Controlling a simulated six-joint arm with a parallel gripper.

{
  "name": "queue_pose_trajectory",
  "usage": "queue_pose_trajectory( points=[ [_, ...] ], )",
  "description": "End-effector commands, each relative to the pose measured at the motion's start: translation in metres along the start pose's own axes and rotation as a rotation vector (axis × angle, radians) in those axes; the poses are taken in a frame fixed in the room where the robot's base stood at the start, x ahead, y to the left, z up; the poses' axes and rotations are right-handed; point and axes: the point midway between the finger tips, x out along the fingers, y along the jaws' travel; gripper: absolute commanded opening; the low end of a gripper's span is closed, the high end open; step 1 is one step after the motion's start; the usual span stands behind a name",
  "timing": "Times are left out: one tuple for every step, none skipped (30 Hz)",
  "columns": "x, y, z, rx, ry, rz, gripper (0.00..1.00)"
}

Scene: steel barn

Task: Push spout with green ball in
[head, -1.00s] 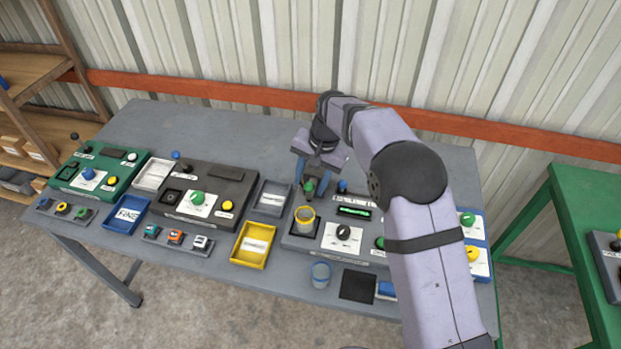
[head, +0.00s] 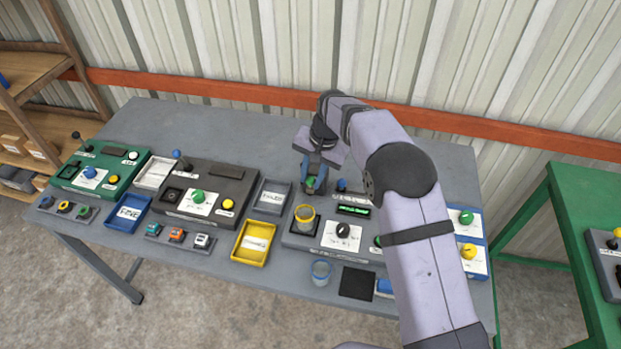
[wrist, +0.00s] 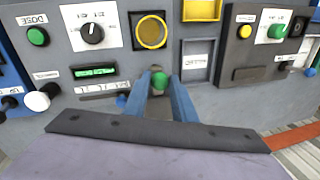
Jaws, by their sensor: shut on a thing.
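The spout's green ball (wrist: 160,80) is between the two blue fingers of my gripper (wrist: 160,84) in the wrist view. My gripper is shut on it. In the head view the green ball (head: 311,182) shows between the fingers of my gripper (head: 313,186), at the back edge of the grey dispenser panel (head: 290,236). The spout's shaft below the ball is mostly hidden by the fingers.
A blue ball knob (head: 342,185) stands close to the right of my gripper. The panel has a black dial (head: 343,231) and a lit green display (head: 354,211). A grey tray (head: 272,197) lies to the left, a yellow tray (head: 253,243) at front left. A clear cup (head: 321,271) stands in front.

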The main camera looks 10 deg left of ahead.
Motion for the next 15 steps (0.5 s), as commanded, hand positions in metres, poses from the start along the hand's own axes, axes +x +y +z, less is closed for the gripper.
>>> queue_pose_trajectory(
  points=[
    [-0.002, -0.002, -0.005, 0.001, 0.001, -0.002, 0.00],
    [-0.002, -0.003, -0.008, 0.001, 0.001, -0.002, 0.00],
    [-0.002, -0.003, -0.011, 0.001, 0.001, -0.002, 0.00],
    [-0.002, -0.003, -0.013, 0.001, 0.000, -0.002, 0.00],
    [-0.002, -0.004, -0.014, 0.001, 0.000, -0.002, 0.00],
    [-0.001, -0.004, -0.016, 0.001, 0.001, -0.002, 0.00],
    [-0.001, -0.004, -0.017, 0.000, 0.001, -0.003, 0.00],
    [-0.001, -0.004, -0.018, 0.000, 0.002, -0.003, 0.00],
    [-0.001, -0.004, -0.018, 0.000, 0.003, -0.004, 0.00],
    [-0.001, -0.004, -0.019, 0.000, 0.004, -0.004, 0.00],
    [-0.001, -0.004, -0.019, 0.000, 0.004, -0.004, 0.00],
    [-0.001, -0.004, -0.019, 0.000, 0.005, -0.004, 0.00],
    [-0.001, -0.004, -0.019, 0.000, 0.006, -0.005, 0.00],
    [-0.001, -0.004, -0.019, 0.000, 0.006, -0.005, 0.00],
    [-0.001, -0.004, -0.020, 0.000, 0.007, -0.005, 0.00]
  ],
)
